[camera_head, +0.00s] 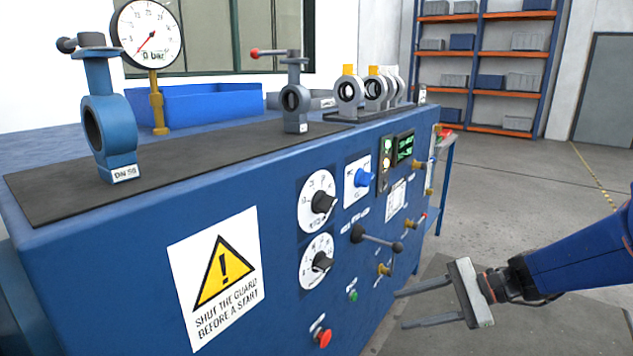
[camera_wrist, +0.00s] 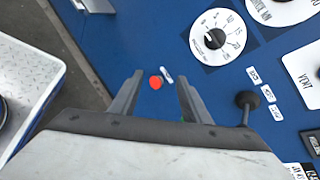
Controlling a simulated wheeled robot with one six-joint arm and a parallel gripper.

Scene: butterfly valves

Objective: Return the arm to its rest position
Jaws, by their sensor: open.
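My gripper (camera_head: 400,308) is at the lower right in the head view, its two fingers spread apart and pointing left at the blue front panel of the bench (camera_head: 120,255). Nothing is between the fingers. My arm comes in from the right edge. In the wrist view my gripper (camera_wrist: 158,88) also shows open, with a red button (camera_wrist: 156,82) on the panel seen beyond the gap between the fingers. I cannot see any contact with the panel.
The panel carries dials (camera_head: 318,202), a black lever handle (camera_head: 377,239), and a red button (camera_head: 322,337). Valves (camera_head: 107,125) and a pressure gauge (camera_head: 148,33) stand on the bench top. A light tray (camera_wrist: 30,75) shows at left in the wrist view. Floor at right is clear.

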